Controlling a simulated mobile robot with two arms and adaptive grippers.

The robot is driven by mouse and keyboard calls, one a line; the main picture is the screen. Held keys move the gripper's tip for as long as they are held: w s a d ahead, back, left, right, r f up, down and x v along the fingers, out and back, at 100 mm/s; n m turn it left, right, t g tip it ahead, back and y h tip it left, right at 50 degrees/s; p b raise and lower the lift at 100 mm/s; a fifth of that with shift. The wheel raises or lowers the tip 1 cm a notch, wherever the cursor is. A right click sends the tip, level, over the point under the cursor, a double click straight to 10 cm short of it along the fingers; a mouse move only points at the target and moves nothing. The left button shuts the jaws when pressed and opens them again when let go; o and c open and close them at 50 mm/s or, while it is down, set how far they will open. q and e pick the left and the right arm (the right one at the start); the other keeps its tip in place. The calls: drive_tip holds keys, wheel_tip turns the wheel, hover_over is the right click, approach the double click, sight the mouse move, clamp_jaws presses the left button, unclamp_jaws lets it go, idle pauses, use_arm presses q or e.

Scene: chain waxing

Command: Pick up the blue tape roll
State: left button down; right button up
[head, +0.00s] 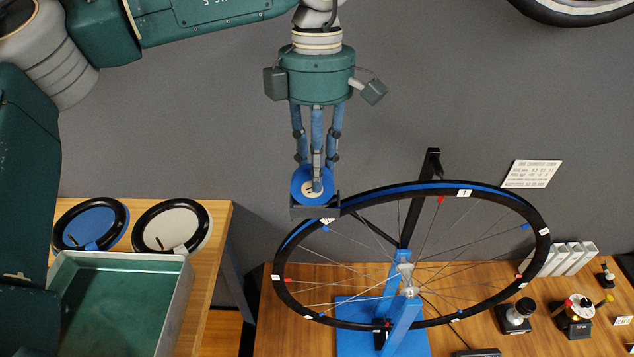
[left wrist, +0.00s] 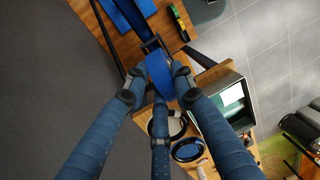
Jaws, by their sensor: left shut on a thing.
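The blue tape roll (head: 301,186) has a pale core and sits beside the upper left of the wheel rim, at a dark bracket (head: 315,212). My left gripper (head: 316,180) points down with its blue fingers closed on the roll. In the left wrist view the blue roll (left wrist: 159,72) sits between the fingertips of the left gripper (left wrist: 160,92). The roll's lower edge is close to the bracket, and I cannot tell whether they touch. My right gripper is not in view.
A spoked wheel (head: 541,236) stands tilted on a blue stand (head: 398,325) on a wooden bench. A grey-rimmed green tray (head: 120,305) and two round discs, blue (head: 92,222) and white (head: 172,230), are on the left table. Small bottles and fittings stand at the right.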

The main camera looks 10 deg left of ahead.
use_arm(q)
wheel_tip(320, 180, up, 26)
drive_tip(key=p, duration=0.3)
drive_tip(key=shift+f, duration=0.15)
idle(0.4)
